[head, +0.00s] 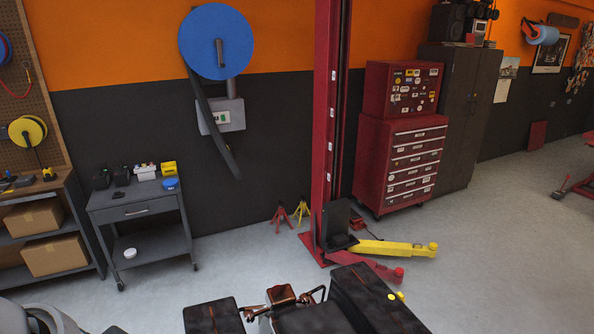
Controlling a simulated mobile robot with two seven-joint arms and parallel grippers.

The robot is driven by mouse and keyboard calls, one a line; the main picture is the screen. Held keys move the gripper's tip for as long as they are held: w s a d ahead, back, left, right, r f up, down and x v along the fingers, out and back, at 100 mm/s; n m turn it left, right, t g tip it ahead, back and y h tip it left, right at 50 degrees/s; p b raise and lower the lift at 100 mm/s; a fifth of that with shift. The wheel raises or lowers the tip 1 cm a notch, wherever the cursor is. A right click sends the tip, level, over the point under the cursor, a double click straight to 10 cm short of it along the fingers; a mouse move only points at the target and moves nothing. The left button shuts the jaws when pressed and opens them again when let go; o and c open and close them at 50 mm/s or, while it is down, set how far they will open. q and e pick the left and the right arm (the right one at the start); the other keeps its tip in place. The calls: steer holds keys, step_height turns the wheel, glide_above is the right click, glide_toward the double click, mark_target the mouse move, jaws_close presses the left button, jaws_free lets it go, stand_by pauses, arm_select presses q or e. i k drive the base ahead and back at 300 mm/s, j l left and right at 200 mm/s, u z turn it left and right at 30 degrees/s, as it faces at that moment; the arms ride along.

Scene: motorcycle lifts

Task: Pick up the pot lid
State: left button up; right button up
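I cannot clearly make out a pot lid in the head view. A small round blue item (170,184) lies at the right end of the grey cart's top; it is too small to tell what it is. A small round white item (130,253) sits on the cart's lower shelf and is also too small to identify. Neither of my grippers shows in this view.
The grey cart (140,211) stands against the wall, right of a shelf with cardboard boxes (55,254). A red lift post (327,120) with a yellow arm (390,248) stands mid-view. A red tool chest (400,165) is behind. Grey floor before the cart looks clear.

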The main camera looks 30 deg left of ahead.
mark_target(118, 194)
steer(key=u, duration=2.45)
steer(key=i, duration=4.05)
steer(key=i+z, duration=0.15)
steer(key=i, duration=0.3)
steer(key=i+j+z, duration=0.15)
steer(key=i, duration=0.35)
steer(key=i+z, duration=0.1)
steer(key=i, duration=0.35)
steer(key=i+j+z, duration=0.15)
steer(key=i, duration=0.3)
